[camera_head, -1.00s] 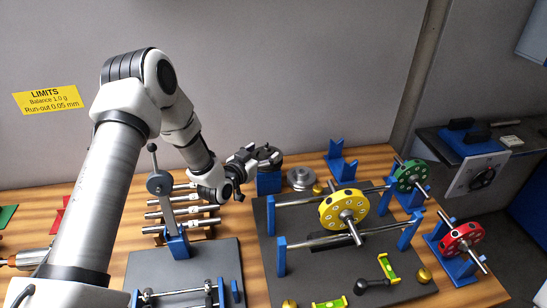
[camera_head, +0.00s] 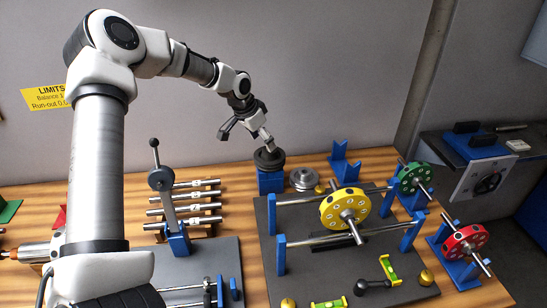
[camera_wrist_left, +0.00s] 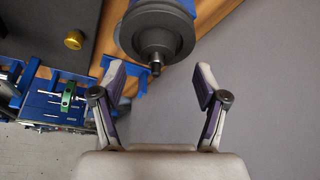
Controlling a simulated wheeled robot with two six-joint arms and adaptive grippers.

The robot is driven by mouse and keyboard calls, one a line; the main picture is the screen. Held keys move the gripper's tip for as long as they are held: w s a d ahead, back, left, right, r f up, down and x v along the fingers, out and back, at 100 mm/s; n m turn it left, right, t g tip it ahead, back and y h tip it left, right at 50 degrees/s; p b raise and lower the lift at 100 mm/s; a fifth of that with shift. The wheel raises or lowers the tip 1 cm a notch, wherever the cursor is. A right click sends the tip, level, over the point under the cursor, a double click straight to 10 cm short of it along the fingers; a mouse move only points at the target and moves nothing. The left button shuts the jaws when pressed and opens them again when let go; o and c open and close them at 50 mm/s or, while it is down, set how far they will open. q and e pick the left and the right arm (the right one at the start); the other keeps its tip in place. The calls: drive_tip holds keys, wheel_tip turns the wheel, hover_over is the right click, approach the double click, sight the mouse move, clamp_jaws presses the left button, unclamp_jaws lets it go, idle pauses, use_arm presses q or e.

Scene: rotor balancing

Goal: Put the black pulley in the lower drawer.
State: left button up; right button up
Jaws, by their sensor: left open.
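The black pulley (camera_head: 269,159) sits on top of a blue block stand (camera_head: 270,181) at the back of the bench. In the left wrist view the dark pulley (camera_wrist_left: 157,38), with a short stub at its centre, shows at the top, beyond the fingertips. My left gripper (camera_head: 247,139) is open and empty, just above and to the left of the pulley, with one finger close over it. In the left wrist view the open fingers (camera_wrist_left: 158,82) are spread wide with nothing between them. I cannot make out a lower drawer. My right gripper is not in view.
A grey pulley (camera_head: 304,179) lies right of the stand. The yellow rotor (camera_head: 344,208) rests on rails in front, with green (camera_head: 411,177) and red (camera_head: 463,241) rotors to the right. Several steel shafts (camera_head: 184,206) lie left. A grey side counter (camera_head: 440,145) stands far right.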

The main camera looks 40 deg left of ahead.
sight(270, 156)
use_arm(q)
drive_tip(key=x, duration=0.4)
drive_tip(key=shift+w+d+f+p, duration=0.2)
drive_tip(key=shift+p, duration=0.2)
clamp_jaws()
drive_tip(key=shift+r, duration=0.2)
